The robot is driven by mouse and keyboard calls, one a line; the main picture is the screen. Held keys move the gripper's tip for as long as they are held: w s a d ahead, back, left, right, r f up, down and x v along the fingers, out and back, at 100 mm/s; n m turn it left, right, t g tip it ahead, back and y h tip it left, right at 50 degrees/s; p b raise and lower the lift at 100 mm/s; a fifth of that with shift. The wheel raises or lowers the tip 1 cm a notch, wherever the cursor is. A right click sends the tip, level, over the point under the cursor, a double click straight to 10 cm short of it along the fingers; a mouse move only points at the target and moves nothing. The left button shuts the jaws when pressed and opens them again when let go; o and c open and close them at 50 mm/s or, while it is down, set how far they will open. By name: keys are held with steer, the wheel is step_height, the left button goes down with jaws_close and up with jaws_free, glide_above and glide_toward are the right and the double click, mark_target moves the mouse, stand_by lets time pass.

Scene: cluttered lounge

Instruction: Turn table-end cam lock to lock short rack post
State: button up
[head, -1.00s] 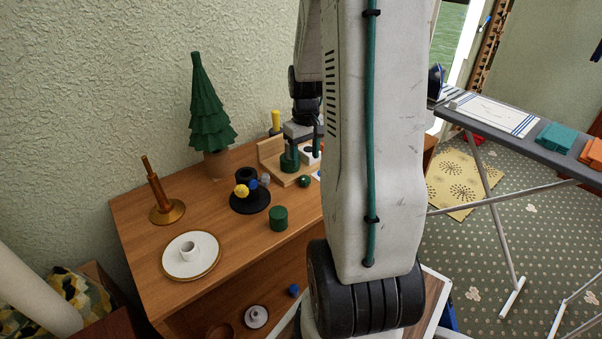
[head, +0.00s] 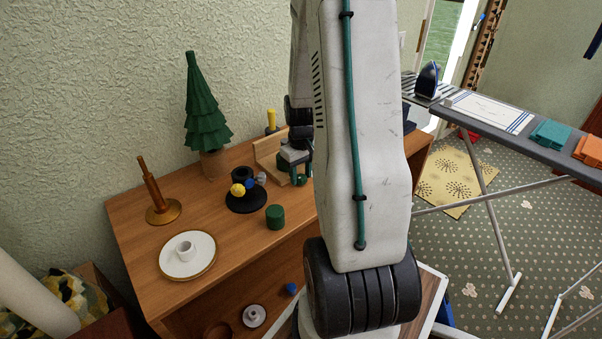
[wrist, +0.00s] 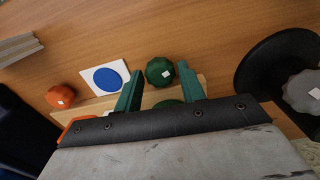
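A dark green lobed knob (wrist: 160,71) with a white mark lies between and just beyond my fingertips in the wrist view. My gripper (wrist: 160,82) has two green fingers spread apart, with nothing clamped between them. Another rounded green part (wrist: 168,104) shows between the fingers, mostly hidden by the gripper body. It is over a light wooden board (wrist: 212,107). In the head view my gripper is low over the wooden stand (head: 266,157), and my arm hides part of that area. The frames do not make clear which part is the rack post.
An orange knob (wrist: 61,96) and a card with a blue disc (wrist: 106,79) are left of the fingers. A black round base (head: 246,201) carries yellow, blue and grey knobs. A green cylinder (head: 275,217), white plate (head: 188,256) and tree (head: 206,112) stand on the wooden table (head: 135,228).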

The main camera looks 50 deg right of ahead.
steer(key=c, duration=0.5)
steer(key=shift+m, duration=2.9)
steer(key=o, duration=1)
